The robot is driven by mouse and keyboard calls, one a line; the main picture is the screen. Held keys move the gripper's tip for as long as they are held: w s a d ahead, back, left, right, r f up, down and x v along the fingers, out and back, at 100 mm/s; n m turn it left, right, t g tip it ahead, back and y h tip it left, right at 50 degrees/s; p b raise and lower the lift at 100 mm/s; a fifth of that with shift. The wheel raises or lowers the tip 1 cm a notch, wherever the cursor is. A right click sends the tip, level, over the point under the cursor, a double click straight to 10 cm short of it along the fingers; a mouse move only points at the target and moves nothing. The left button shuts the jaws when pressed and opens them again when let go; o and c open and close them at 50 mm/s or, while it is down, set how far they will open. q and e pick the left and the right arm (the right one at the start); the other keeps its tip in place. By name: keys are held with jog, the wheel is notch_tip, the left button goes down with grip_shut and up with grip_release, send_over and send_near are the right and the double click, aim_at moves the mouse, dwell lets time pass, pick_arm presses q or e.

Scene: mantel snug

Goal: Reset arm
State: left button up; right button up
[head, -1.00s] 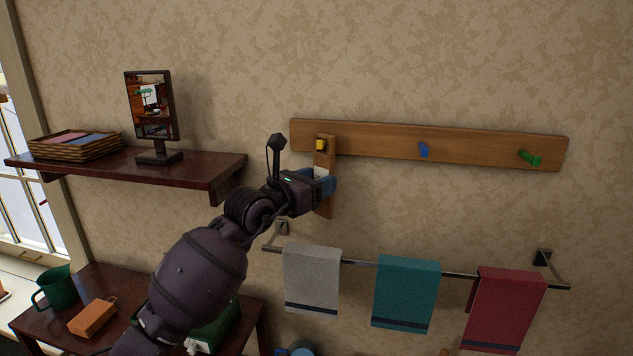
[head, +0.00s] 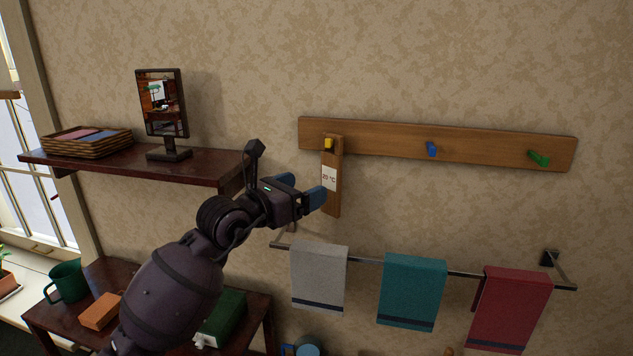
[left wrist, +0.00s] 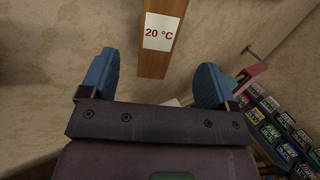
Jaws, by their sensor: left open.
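My left gripper (head: 302,190) is open, with blue fingertips, just to the left of a wooden plaque (head: 331,200). The plaque hangs from the yellow peg (head: 328,143) on the wooden peg rail (head: 380,141) and bears a white "20 °C" label. In the left wrist view the plaque (left wrist: 155,64) stands beyond the gap between the open fingers (left wrist: 155,85), with nothing between them. My right gripper is not in view.
A towel bar with white (head: 318,278), teal (head: 411,290) and red (head: 510,308) towels is below the rail. A dark shelf (head: 130,168) at left holds a mirror (head: 162,105) and a basket (head: 88,143). A lower table holds a green mug (head: 67,283) and an orange block (head: 100,311).

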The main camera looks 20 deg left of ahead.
pick_arm(q)
jog(key=s+r+n+t+h, duration=0.3)
jog(key=s+r+n+h, duration=0.2)
jog(key=s+n+h, duration=0.15)
jog(key=s+a+f+n+y, duration=0.25)
jog(key=f+n+y, duration=0.25)
jog(key=f+n, duration=0.35)
jog(key=s+a+f+n+y, duration=0.1)
jog(key=a+f+n+y, duration=0.2)
jog(key=f+n+y, duration=0.5)
jog(key=s+a+f+n+y, duration=0.25)
jog(key=f+n, duration=0.45)
jog(key=n, duration=0.4)
jog(key=s+a+f+n+g, duration=0.1)
jog(key=s+f+n+g, duration=0.6)
jog(key=s+f, duration=1.5)
jog(key=shift+s+f+g, duration=0.2)
jog(key=shift+f+g, duration=0.1)
jog(key=shift+f, duration=0.3)
